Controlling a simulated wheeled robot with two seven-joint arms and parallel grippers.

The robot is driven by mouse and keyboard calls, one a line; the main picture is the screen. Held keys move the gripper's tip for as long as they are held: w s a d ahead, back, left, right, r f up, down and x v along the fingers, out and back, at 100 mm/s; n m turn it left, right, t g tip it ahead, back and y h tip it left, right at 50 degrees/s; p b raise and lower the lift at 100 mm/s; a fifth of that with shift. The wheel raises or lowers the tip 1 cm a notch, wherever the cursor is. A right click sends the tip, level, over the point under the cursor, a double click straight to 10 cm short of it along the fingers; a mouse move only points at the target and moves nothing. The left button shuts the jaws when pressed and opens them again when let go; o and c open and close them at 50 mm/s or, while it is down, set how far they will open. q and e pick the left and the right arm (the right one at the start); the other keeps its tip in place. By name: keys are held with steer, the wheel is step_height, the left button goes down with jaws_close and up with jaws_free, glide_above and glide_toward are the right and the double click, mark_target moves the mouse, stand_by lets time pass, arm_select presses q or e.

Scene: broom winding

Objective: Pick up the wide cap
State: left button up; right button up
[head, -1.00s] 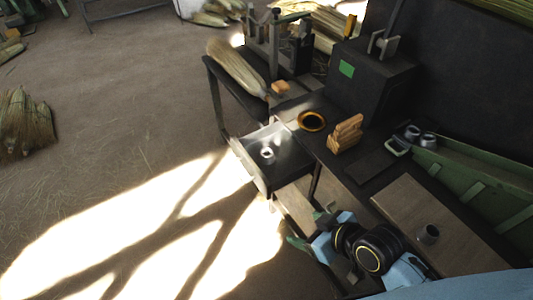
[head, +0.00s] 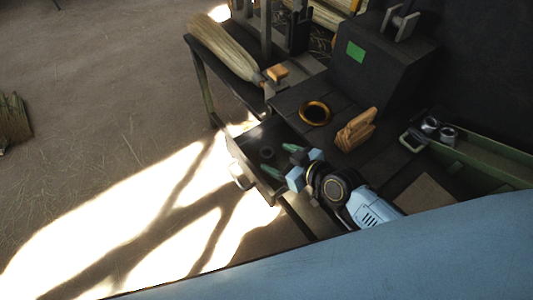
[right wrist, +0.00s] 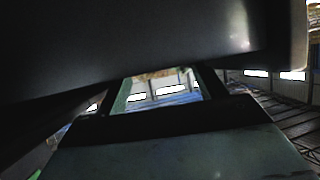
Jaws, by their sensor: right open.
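A small grey ring-shaped cap (head: 267,152) lies in the open drawer (head: 262,132) under the bench. It is in shade, and I cannot tell for sure that it is the wide cap. My right gripper (head: 282,161) is open and empty, at the drawer's right side. Its green-tipped fingers point left toward the cap, apart from it in the picture; the height between them is unclear. Two metal caps (head: 438,129) stand at the right by the green tray. The right wrist view shows dark close surfaces and no cap I can make out. My left gripper is out of view.
The drawer front (head: 239,166) juts out over the sunlit floor. On the bench are an amber-rimmed black ring (head: 315,112), a wooden block piece (head: 356,130), a dark box (head: 383,66) and a green tray (head: 480,160). A broom (head: 222,47) lies at the back left.

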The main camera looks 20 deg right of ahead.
mark_target(263, 150)
steer(key=shift+w+a+f, duration=0.25)
steer(key=shift+w, duration=0.2)
steer(key=shift+w+a+f+b, duration=0.3)
steer(key=shift+w+f+b, duration=0.2)
steer(key=shift+w+f, duration=0.3)
steer(key=x, duration=0.2)
steer(key=shift+w+d+f+b, duration=0.1)
steer(key=shift+w+b, duration=0.25)
steer(key=shift+w, duration=0.05)
steer(key=shift+w+f, duration=0.1)
steer(key=shift+w, duration=0.15)
steer(key=shift+a, duration=0.25)
steer(key=c, duration=0.5)
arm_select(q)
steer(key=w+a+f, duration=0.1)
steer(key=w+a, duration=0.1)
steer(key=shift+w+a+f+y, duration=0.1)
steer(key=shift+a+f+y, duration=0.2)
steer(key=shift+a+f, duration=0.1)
arm_select(e)
steer(key=c, duration=0.6)
